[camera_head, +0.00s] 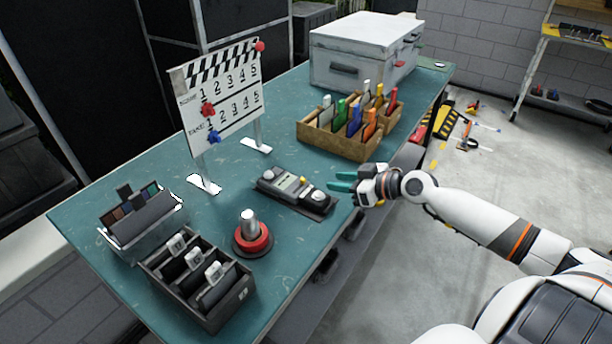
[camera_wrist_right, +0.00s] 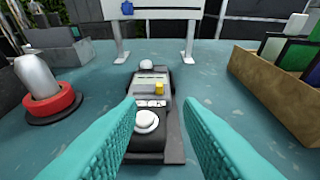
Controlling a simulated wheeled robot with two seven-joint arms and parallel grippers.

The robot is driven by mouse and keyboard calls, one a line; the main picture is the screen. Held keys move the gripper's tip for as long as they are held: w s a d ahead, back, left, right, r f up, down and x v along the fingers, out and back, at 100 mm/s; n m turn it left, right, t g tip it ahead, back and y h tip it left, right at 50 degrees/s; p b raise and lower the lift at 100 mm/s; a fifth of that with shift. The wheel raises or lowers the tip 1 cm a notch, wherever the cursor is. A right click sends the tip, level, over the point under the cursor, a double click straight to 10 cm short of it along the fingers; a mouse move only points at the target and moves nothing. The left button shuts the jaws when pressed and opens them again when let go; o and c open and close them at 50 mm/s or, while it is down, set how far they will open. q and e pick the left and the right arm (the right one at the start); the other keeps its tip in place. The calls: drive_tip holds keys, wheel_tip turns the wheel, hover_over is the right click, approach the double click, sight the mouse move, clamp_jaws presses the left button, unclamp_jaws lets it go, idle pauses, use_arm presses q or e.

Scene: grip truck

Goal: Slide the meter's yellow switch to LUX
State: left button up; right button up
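The meter (camera_head: 293,188) is a dark grey device with a pale display, lying on the teal table near its front edge. Its small yellow switch (camera_head: 303,180) also shows in the right wrist view (camera_wrist_right: 158,89), to the right of the display. A white round knob (camera_wrist_right: 147,121) sits on the meter's near end. My right gripper (camera_head: 335,181) has teal fingers and is just right of the meter, above the table edge. In the right wrist view its fingers (camera_wrist_right: 163,118) are apart, with the meter showing between and beyond them. My left gripper is not in view.
A clapperboard sign (camera_head: 225,100) stands on two feet behind the meter. A red-based cylinder (camera_head: 252,239) and a black divided box (camera_head: 198,283) stand to the left. A wooden organiser (camera_head: 340,142) and a grey case (camera_head: 362,52) are farther back. Table around the meter is clear.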

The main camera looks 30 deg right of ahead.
sight(303, 179)
drive_tip(key=p+x, duration=0.1)
drive_tip(key=x, duration=0.9)
drive_tip(key=shift+w+a+p, duration=0.2)
drive_tip(key=shift+w+p, duration=0.1)
drive_tip(key=shift+f, duration=0.1)
drive_tip(key=shift+c, duration=0.5)
clamp_jaws()
